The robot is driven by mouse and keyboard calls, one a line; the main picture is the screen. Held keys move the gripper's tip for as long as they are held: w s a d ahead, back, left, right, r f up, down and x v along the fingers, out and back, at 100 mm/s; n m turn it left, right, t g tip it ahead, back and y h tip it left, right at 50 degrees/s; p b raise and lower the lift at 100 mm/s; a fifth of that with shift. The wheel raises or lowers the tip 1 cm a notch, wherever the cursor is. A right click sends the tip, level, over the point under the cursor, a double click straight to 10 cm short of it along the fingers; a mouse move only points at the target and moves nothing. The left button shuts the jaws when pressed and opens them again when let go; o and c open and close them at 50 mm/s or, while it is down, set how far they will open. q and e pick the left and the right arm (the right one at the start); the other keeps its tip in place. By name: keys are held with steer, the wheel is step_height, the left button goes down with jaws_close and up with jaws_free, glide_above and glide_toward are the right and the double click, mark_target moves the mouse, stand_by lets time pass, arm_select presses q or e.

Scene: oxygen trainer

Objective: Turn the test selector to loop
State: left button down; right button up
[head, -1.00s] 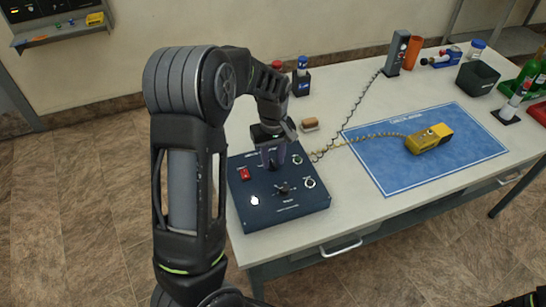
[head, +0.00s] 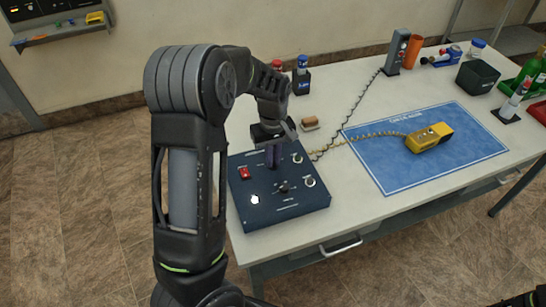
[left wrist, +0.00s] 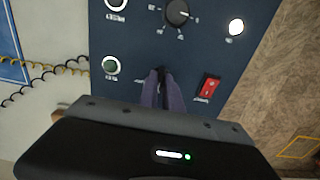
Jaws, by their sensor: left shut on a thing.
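The dark blue trainer box (head: 300,206) lies on the near left of the bench. My left gripper (head: 273,164) points down at the back part of its top panel. In the left wrist view its fingers (left wrist: 163,76) are together on a small black control (left wrist: 162,71), mostly hidden between them. A round black knob with scale marks (left wrist: 178,12) stands apart from the fingers; it also shows in the head view (head: 283,188). The labels are too small to read, so I cannot tell which control is the test selector.
A red rocker switch (left wrist: 208,88), a lit white lamp (left wrist: 236,27) and round sockets (left wrist: 111,66) surround the fingers. A yellow handset (head: 428,138) lies on a blue mat (head: 405,174), with coiled cords running near the box. A small block (head: 309,124) sits behind the box.

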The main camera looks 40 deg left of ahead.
arm_select(q)
steer(key=shift+m, duration=0.4)
steer(key=m+b, duration=0.2)
steer(key=m, duration=0.3)
steer(key=m+b, duration=0.1)
steer(key=m, duration=0.5)
stand_by(0.3)
stand_by(0.4)
steer(key=c, duration=1.5)
jaws_free()
step_height(320, 180, up, 8)
steer(key=shift+f+b, duration=0.1)
steer(key=shift+b, duration=0.5)
